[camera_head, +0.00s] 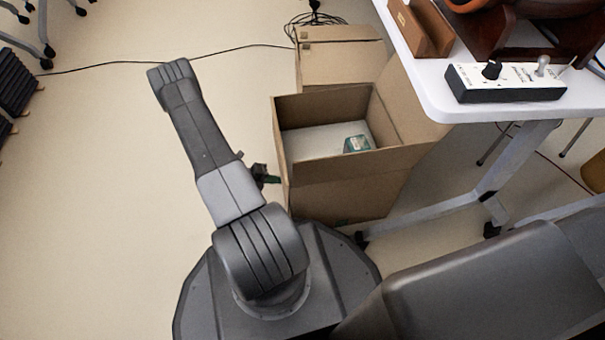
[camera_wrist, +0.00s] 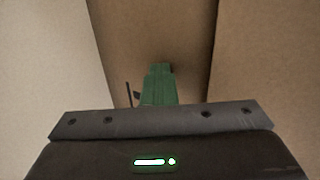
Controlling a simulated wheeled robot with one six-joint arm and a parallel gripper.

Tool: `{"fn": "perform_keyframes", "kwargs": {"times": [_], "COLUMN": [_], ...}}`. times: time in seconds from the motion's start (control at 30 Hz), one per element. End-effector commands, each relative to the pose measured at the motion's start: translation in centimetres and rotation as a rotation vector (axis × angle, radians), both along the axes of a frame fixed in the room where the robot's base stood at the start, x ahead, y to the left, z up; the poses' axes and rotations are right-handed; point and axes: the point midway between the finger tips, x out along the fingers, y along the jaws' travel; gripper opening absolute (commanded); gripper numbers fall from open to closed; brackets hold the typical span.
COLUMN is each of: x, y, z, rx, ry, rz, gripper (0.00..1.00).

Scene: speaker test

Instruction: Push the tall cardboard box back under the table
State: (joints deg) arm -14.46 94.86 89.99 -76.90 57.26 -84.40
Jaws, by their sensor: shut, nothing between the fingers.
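The tall cardboard box (camera_head: 340,190) stands open-topped and upright in the middle of the head view, beside the table's left edge, its right flap reaching the tabletop corner. A white item and a teal-labelled piece lie inside it. My gripper (camera_head: 274,180) is at the box's left side, low beside the wall, mostly hidden behind my arm. In the wrist view my gripper's green fingers (camera_wrist: 160,70) are shut and empty, pointing at brown cardboard (camera_wrist: 150,30). I cannot tell whether the fingertips touch it.
The white table (camera_head: 440,95) carries a control panel (camera_head: 510,82) and brown wooden pieces; its wheeled leg (camera_head: 440,207) stands right of the box. A second, closed cardboard box (camera_head: 340,62) sits behind. A black cable (camera_head: 150,64) crosses the floor.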

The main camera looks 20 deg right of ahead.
Motion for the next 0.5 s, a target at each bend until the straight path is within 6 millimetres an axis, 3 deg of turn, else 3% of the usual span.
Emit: {"fn": "perform_keyframes", "kwargs": {"times": [0.5], "x": [-0.3], "y": [-3.8], "z": [0.0], "rx": [-0.002], "ry": [0.003], "rz": [-0.006], "gripper": [0.0]}}
